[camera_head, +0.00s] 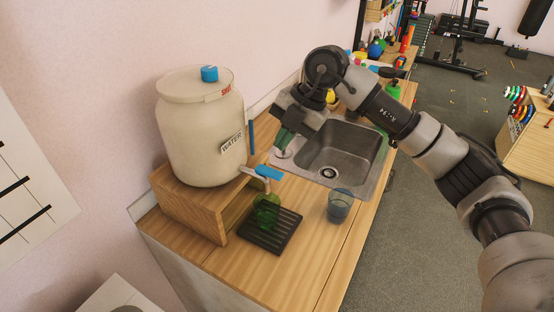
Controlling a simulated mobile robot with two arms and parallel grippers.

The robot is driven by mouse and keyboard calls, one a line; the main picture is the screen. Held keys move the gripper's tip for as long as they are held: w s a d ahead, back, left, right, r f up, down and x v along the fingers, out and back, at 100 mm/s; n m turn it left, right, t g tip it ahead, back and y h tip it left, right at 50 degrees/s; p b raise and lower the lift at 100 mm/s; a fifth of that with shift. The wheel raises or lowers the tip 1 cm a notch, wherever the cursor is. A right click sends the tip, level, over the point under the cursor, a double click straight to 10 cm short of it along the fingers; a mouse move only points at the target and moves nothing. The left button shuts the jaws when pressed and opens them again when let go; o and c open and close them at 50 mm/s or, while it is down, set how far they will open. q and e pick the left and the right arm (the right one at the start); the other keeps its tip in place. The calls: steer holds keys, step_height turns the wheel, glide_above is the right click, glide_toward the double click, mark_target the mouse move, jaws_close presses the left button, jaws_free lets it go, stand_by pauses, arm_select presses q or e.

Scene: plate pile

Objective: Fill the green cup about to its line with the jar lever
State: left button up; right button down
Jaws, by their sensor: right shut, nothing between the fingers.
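A large cream jar (200,135) with a WATER label and a blue-knobbed lid stands on a wooden riser. Its tap near the base has a blue lever (268,172). The green cup (266,208) is see-through and stands upright below the tap on a black slatted tray (270,237). Its line and any water level are too small to tell. My right gripper (281,143) is shut and empty, pointing down behind the lever near the sink's left edge, apart from the lever and cup. My left gripper is out of view.
A blue see-through cup (339,206) stands on the counter (300,260) right of the tray. A metal sink (345,150) lies behind it. A blue upright bar (251,137) stands beside the jar. My right arm crosses the sink's far side. The front counter is clear.

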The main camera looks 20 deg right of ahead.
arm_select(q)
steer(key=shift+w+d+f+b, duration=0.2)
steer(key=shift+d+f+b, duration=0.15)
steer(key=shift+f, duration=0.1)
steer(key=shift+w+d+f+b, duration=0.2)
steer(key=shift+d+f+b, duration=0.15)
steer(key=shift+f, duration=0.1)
arm_select(e)
steer(key=w+d+r, duration=0.2)
steer(key=d+r, duration=0.1)
steer(key=r, duration=0.2)
steer(key=shift+r, duration=0.35)
